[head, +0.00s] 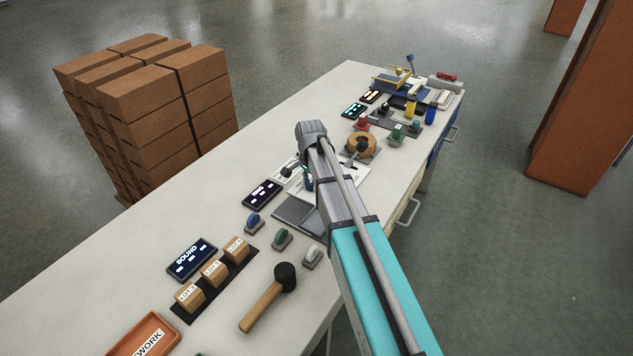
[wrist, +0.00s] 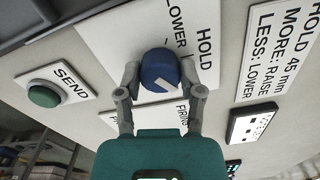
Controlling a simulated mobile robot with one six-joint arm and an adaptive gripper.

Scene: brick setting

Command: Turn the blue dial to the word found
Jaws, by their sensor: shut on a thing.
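The blue dial (wrist: 158,66) is a round knob with a white pointer mark, on a white plate (wrist: 115,35) in the wrist view. The plate reads HOLD and LOWER, with other words partly covered by my fingers and gripper body. The pointer mark lies aslant across the knob; I cannot tell for sure which word it points at. My gripper (wrist: 160,78) is shut on the dial, one finger on each side. In the head view my arm hides the dial and the fingertips.
A green SEND button (wrist: 44,96) is left of the dial. A sign (wrist: 279,50) reads HOLD 45 mm, MORE: RAISE, LESS: LOWER. On the bench (head: 150,265) are a BOUND display (head: 191,260), labelled blocks (head: 215,272) and a mallet (head: 268,297). Stacked bricks (head: 150,110) stand behind.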

